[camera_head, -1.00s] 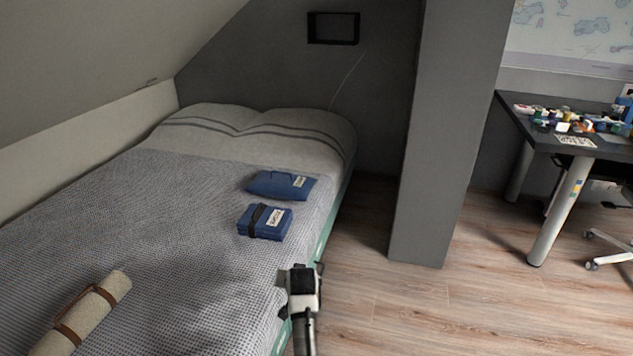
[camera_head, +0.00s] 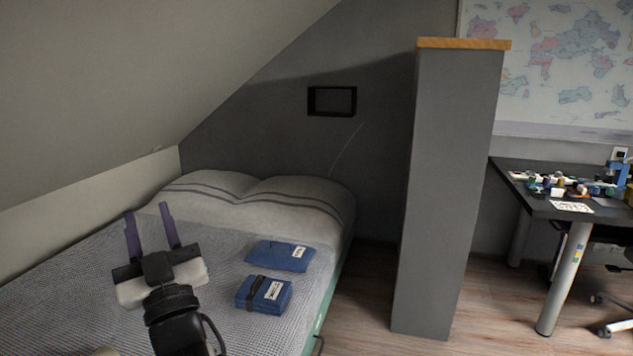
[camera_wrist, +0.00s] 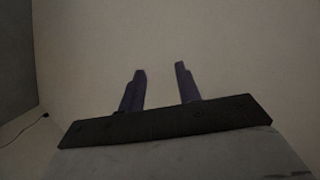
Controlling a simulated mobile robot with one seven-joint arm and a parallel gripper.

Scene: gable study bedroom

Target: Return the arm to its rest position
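My gripper (camera_head: 149,216) is raised in the left part of the head view, in front of the bed. Its two purple fingers point up and stand apart, with nothing between them. In the wrist view the fingers (camera_wrist: 160,82) also stand apart and empty, against a plain pale surface. My dark wrist and forearm come up from the bottom edge of the head view and hide part of the bed.
The bed (camera_head: 215,262) carries a blue folded bundle (camera_head: 281,256) and a strapped blue bundle (camera_head: 264,294). The sloped ceiling (camera_head: 110,75) hangs over the left. A grey pillar (camera_head: 447,190) stands right of the bed, and a cluttered desk (camera_head: 540,205) beyond it. Some floor between is clear.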

